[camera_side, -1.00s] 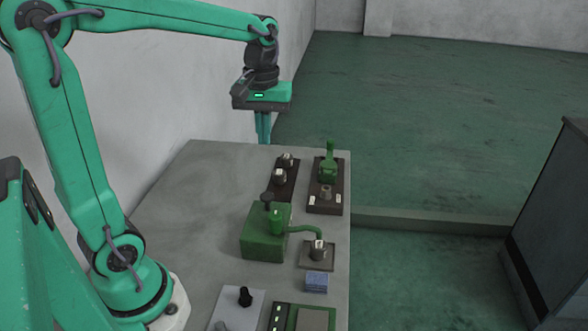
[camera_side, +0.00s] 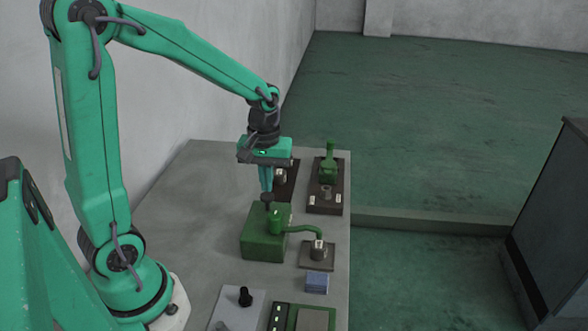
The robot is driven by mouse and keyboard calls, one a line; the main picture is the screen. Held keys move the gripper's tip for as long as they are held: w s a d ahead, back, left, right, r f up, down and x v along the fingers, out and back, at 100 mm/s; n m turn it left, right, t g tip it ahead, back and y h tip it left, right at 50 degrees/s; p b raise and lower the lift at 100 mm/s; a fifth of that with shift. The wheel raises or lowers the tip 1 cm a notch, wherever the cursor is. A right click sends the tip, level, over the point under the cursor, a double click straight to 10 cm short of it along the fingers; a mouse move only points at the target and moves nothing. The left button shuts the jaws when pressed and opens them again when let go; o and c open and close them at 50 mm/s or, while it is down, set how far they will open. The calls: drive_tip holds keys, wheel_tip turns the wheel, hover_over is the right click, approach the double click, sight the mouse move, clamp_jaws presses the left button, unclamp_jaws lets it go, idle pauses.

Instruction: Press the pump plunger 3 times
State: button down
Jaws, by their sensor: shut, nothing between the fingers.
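My gripper (camera_side: 266,188) is shut and empty, pointing down directly above the plunger knob. Its fingertips are at or just above the knob; I cannot tell whether they touch.
Behind the pump stand a dark board (camera_side: 288,180), partly hidden by my gripper, and a board with a green lever device (camera_side: 327,170). A blue block (camera_side: 317,282), a grey plate with black knob (camera_side: 245,297) and a green-framed panel (camera_side: 303,317) lie in front. The table's left side is clear.

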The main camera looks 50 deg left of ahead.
sight(267, 195)
drive_tip(key=shift+f, duration=0.7)
drive_tip(key=shift+f, duration=1.05)
drive_tip(key=shift+r, duration=0.1)
wheel_tip(267, 195, up, 14)
idle(3.0)
